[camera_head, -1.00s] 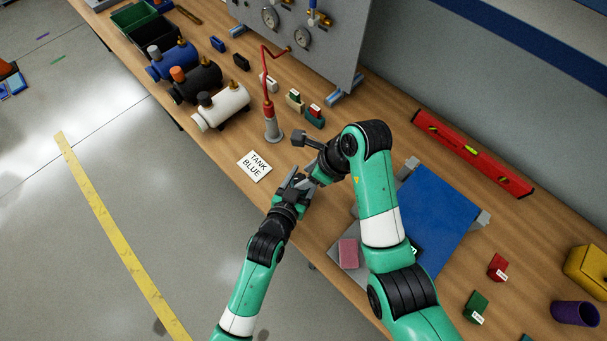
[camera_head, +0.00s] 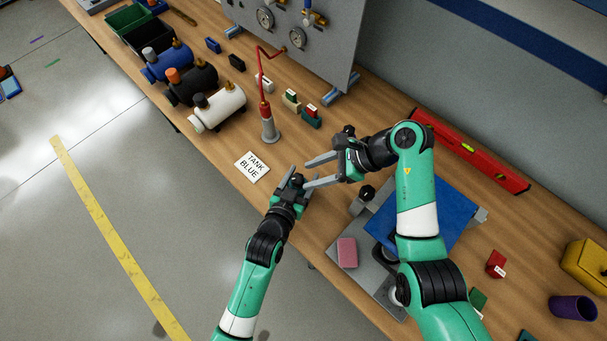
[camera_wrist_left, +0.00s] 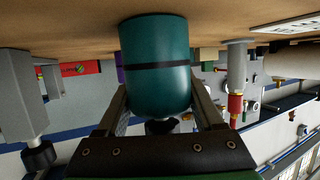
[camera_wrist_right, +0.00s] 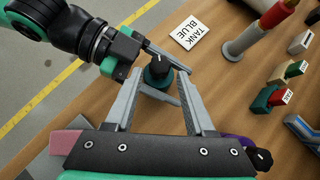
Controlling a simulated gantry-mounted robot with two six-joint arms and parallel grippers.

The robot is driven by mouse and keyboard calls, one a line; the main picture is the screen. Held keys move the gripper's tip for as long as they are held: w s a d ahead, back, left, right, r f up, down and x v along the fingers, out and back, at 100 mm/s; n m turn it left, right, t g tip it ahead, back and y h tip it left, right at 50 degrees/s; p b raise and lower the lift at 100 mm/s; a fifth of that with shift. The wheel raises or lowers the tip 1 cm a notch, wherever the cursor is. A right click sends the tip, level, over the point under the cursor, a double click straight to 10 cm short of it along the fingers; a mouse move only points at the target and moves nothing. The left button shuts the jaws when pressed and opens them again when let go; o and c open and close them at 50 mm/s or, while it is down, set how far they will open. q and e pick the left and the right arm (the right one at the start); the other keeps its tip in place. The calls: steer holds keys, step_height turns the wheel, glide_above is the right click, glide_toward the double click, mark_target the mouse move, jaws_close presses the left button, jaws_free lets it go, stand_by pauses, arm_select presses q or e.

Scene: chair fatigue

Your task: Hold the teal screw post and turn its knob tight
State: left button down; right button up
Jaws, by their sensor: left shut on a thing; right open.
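The teal screw post (camera_wrist_left: 155,85) is a teal cylinder with a dark band, upright on the bench in the upside-down left wrist view. My left gripper (camera_head: 300,181) is shut on it, with a finger on each side. Its black knob (camera_wrist_right: 157,66) with a white mark shows on top in the right wrist view, between the left gripper's fingers. My right gripper (camera_head: 308,172) is open and empty; its fingers (camera_wrist_right: 162,75) point toward the knob from the right, one on each side in its view. I cannot tell whether they touch it. The post is mostly hidden in the head view.
A "TANK BLUE" card (camera_head: 252,166) lies left of the grippers. A grey post with a red bent pipe (camera_head: 269,125) stands behind it. A blue plate on a grey fixture (camera_head: 435,215), a pink block (camera_head: 347,252) and a red level (camera_head: 470,150) are to the right.

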mark_target(300, 179)
steer(key=shift+x, duration=1.85)
jaws_close()
